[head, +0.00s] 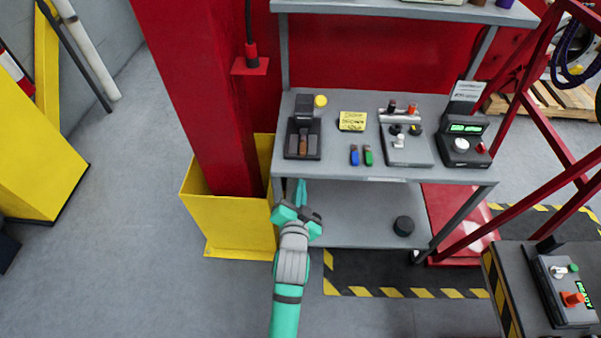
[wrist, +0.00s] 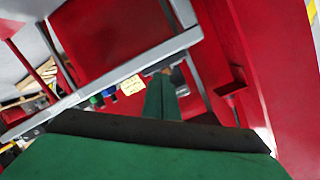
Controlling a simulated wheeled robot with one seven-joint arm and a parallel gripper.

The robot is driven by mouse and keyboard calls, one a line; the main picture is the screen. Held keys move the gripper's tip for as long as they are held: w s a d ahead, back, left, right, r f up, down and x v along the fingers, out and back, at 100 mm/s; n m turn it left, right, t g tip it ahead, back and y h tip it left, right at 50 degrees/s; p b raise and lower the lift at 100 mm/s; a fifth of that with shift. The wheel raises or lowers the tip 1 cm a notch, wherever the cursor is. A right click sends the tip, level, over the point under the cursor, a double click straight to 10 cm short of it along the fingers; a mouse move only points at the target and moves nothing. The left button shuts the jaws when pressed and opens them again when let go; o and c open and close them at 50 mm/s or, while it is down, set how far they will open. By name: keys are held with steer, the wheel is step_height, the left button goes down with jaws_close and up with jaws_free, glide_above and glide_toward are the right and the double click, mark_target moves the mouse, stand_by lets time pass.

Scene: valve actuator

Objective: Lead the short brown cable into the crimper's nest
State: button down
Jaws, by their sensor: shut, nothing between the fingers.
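My gripper (head: 300,190) is shut and empty, at the front left edge of the grey bench, left of the bench's middle. In the wrist view its green fingers (wrist: 161,98) lie together and point toward the bench edge. A black tray (head: 290,146) on the bench's left side holds short dark and brown pieces (head: 304,142); the brown one may be the short brown cable, too small to be sure. I cannot tell for certain which device is the crimper. A grey fixture (head: 407,152) with small knobs and a black unit with a green display (head: 464,146) stand on the bench's right.
A blue piece (head: 354,155) and a green piece (head: 368,156) lie near a yellow note (head: 352,121). A red column (head: 200,90) in a yellow guard (head: 240,225) stands close on the left. A cart with another device (head: 565,305) is at lower right.

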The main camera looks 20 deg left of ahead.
mark_target(303, 154)
steer(key=shift+w+a+r, duration=0.15)
steer(key=shift+w+a, duration=0.3)
steer(key=shift+w, duration=1.1)
steer(key=shift+w+a+r, duration=0.15)
steer(key=shift+w+a, duration=0.3)
steer(key=shift+w, duration=1.1)
steer(key=shift+w+a+r, duration=0.15)
steer(key=shift+w+a, duration=0.3)
steer(key=shift+w, duration=1.1)
steer(key=shift+w+a+f, duration=0.1)
steer(key=shift+w, duration=0.25)
steer(key=v, duration=1.3)
steer(key=shift+s+d+r, duration=0.15)
steer(key=shift+d+r, duration=0.1)
steer(key=shift+d, duration=0.05)
steer(key=shift+a+x, duration=0.2)
steer(key=shift+x, duration=6.45)
steer(key=shift+f, duration=0.15)
